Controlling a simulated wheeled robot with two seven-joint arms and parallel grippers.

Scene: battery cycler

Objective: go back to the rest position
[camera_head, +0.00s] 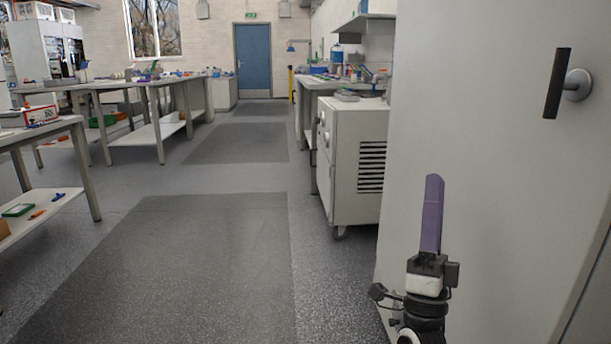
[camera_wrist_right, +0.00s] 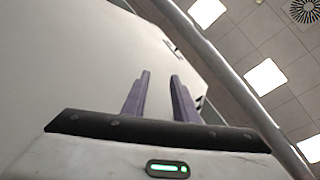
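My right gripper (camera_head: 433,212) is raised in front of the large pale cabinet door at the right of the head view, with its purple fingers pointing up. In the right wrist view its two fingers (camera_wrist_right: 161,92) stand apart with nothing between them, so it is open and empty. The cabinet's pale surface and the ceiling show behind the fingers there. My left gripper is not in the head view.
The cabinet door (camera_head: 480,120) with a black handle (camera_head: 557,83) is close on the right. A white wheeled unit (camera_head: 345,165) stands beyond it. Benches (camera_head: 150,85) line the left. The floor aisle (camera_head: 200,260) is clear to a blue door (camera_head: 252,60).

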